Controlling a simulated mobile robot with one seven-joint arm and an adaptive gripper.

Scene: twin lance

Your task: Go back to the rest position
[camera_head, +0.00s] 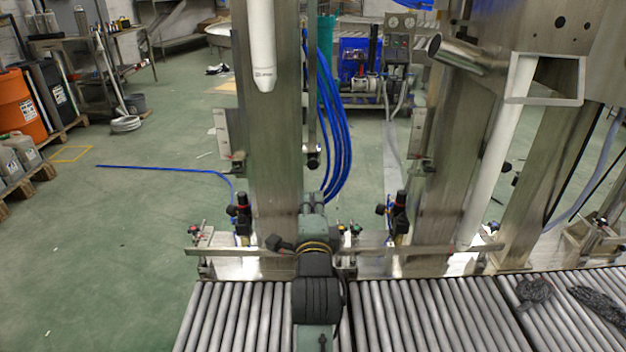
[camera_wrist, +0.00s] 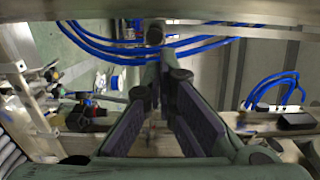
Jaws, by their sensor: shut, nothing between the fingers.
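My gripper (camera_wrist: 157,72) shows in the wrist view with its two dark-padded fingers converging at the tips, shut and empty. In the head view my arm rises from the bottom centre over the roller conveyor (camera_head: 235,318), in front of a steel column (camera_head: 270,130). The gripper's fingers cannot be made out clearly there. In the wrist view a horizontal metal bar (camera_wrist: 60,160) runs behind the fingers, and blue hoses (camera_wrist: 110,50) pass beyond the tips. I cannot tell whether the gripper touches anything.
A steel rail (camera_head: 420,248) with valves and knobs runs across behind the conveyor. A white lance (camera_head: 262,50) hangs above. Crumpled dark plastic (camera_head: 535,290) lies on the rollers at right. Green floor (camera_head: 100,240) is open at left.

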